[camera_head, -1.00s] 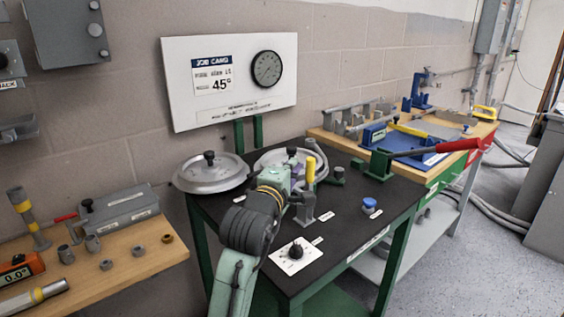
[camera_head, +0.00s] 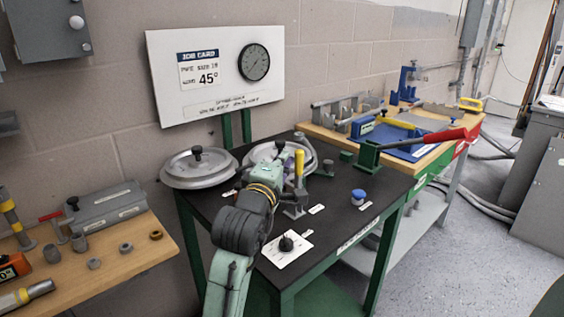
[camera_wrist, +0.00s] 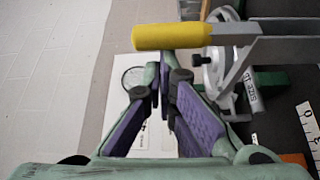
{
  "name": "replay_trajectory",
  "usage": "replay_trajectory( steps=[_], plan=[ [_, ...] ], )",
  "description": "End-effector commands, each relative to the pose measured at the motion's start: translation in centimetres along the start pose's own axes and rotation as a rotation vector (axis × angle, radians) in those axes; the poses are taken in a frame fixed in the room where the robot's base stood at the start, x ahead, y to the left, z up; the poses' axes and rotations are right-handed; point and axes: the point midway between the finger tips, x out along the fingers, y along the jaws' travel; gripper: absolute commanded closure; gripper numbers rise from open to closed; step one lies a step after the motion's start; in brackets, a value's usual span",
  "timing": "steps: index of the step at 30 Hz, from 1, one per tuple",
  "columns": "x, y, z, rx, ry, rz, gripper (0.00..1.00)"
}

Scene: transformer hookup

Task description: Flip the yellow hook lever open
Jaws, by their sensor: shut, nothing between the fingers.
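The yellow hook lever (camera_head: 299,163) stands upright on a grey metal bracket (camera_head: 295,204) on the black-topped bench. In the wrist view its yellow handle (camera_wrist: 172,37) lies across the top of the picture, joined to grey metal arms at its right. My gripper (camera_wrist: 160,78) is shut and empty, its purple-lined fingers just below the handle in that picture. I cannot tell whether they touch it. In the head view my gripper (camera_head: 283,153) is beside the lever on its left, partly hidden by my wrist.
A round grey disc (camera_head: 198,168) is left of the arm, and another (camera_head: 266,151) is behind it. A dial plate (camera_head: 284,250) and blue-capped part (camera_head: 358,197) lie in front and right. A red-handled lever (camera_head: 445,136) extends right.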

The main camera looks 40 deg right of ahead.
Motion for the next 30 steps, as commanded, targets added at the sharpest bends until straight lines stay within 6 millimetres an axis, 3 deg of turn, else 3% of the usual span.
replay_trajectory(
  steps=[14,30],
  plan=[
    [-0.7,-0.1,1.4,0.126,-0.007,0.078,1.00],
    [-2.8,-1.0,5.0,0.546,-0.006,0.327,1.00]
  ],
)
